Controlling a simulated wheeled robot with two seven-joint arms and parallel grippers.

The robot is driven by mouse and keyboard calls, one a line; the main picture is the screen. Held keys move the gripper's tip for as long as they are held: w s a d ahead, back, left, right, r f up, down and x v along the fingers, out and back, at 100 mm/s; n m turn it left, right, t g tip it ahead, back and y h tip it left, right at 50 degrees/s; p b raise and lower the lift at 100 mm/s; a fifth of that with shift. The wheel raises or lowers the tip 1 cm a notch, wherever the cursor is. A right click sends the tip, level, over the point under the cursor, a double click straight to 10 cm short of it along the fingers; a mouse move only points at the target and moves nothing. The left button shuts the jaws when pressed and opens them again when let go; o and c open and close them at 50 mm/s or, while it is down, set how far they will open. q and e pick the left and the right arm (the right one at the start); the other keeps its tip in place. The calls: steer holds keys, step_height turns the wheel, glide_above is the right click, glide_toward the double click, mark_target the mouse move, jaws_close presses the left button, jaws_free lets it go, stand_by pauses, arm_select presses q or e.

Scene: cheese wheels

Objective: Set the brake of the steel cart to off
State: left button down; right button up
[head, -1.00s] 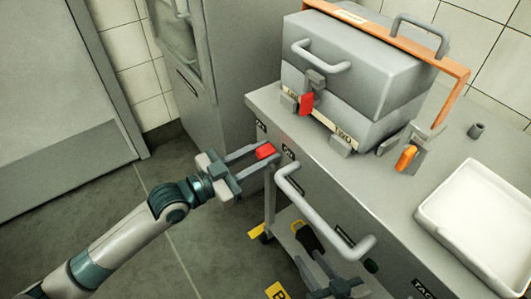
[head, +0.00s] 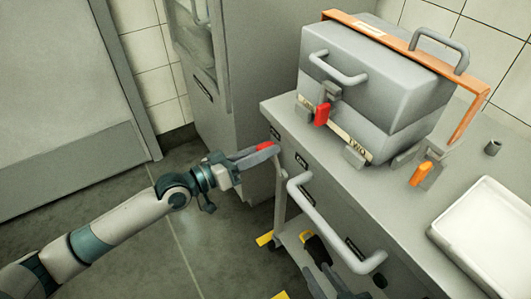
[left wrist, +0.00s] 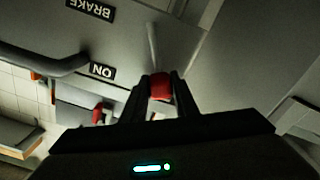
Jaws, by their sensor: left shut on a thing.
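The steel cart (head: 285,105) stands at the right of the head view. A red brake knob (head: 264,146) sits at its near left corner. My left gripper (head: 262,152) is shut on this knob, seen edge-on. In the left wrist view the red knob (left wrist: 160,87) is between the two dark fingers, with a thin grey rod behind it. The upside-down labels "BRAKE" (left wrist: 90,9) and "ON" (left wrist: 102,71) show on the cart face; no "OFF" label is readable. My right gripper (head: 325,284) is partly in view at the bottom edge; its fingers are unclear.
On the cart stand a grey lidded box (head: 375,85) with a red latch (head: 322,114), an orange-handled clamp (head: 421,174) and a white tray (head: 490,235). A grey rail handle (head: 330,228) juts from the cart's front. Floor to the left is open.

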arm_select(q)
steer(key=shift+w, duration=0.1)
arm_select(e)
steer(key=shift+w+r, duration=0.1)
steer(key=shift+r, duration=0.1)
arm_select(q)
steer(key=c, duration=1.4)
jaws_free()
steer(key=shift+f, duration=0.1)
steer(key=shift+a, duration=0.1)
steer(key=b+v, duration=0.2)
steer(key=v, duration=1.5)
steer(key=shift+b, duration=0.3)
arm_select(e)
step_height(320, 180, up, 9)
steer(key=w+a+t+y, duration=0.1)
steer(key=a+t+y, duration=0.1)
steer(key=t, duration=0.3)
steer(key=shift+w+a+f+t, duration=0.2)
steer(key=shift+w+a+t, duration=0.05)
steer(key=shift+w+t, duration=0.15)
